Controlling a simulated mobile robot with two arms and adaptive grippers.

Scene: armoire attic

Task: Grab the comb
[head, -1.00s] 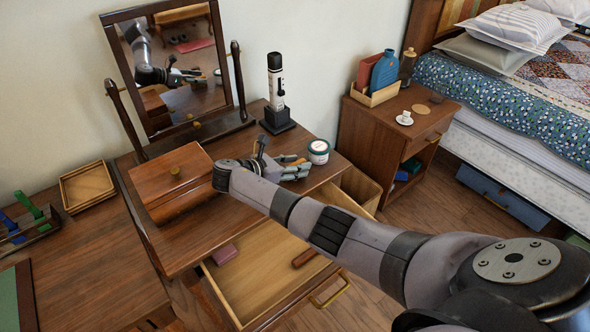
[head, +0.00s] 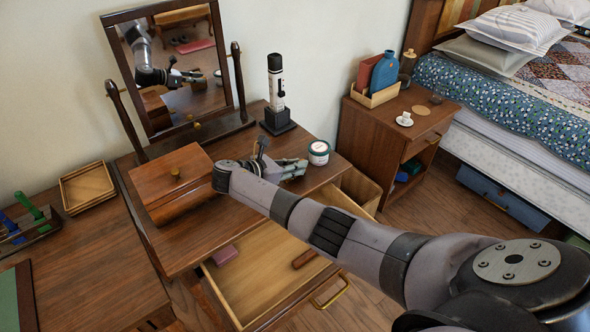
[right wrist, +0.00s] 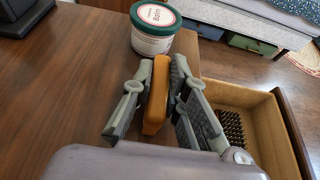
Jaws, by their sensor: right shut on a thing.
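The comb (right wrist: 156,97), a narrow amber-brown piece seen edge-on, stands between the two grey fingers of my right gripper (right wrist: 158,92) in the right wrist view. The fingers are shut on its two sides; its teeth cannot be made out. In the head view my right gripper (head: 296,168) is low over the dresser top (head: 225,220), beside the jar, and the comb is hidden there by the fingers. My left gripper is not in view.
A balm jar (head: 318,153) stands just beyond my right gripper; it also shows in the right wrist view (right wrist: 154,30). A wooden box (head: 170,180) and a black clipper on a stand (head: 277,90) are nearby. An open drawer (head: 262,285) lies below, holding a few items.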

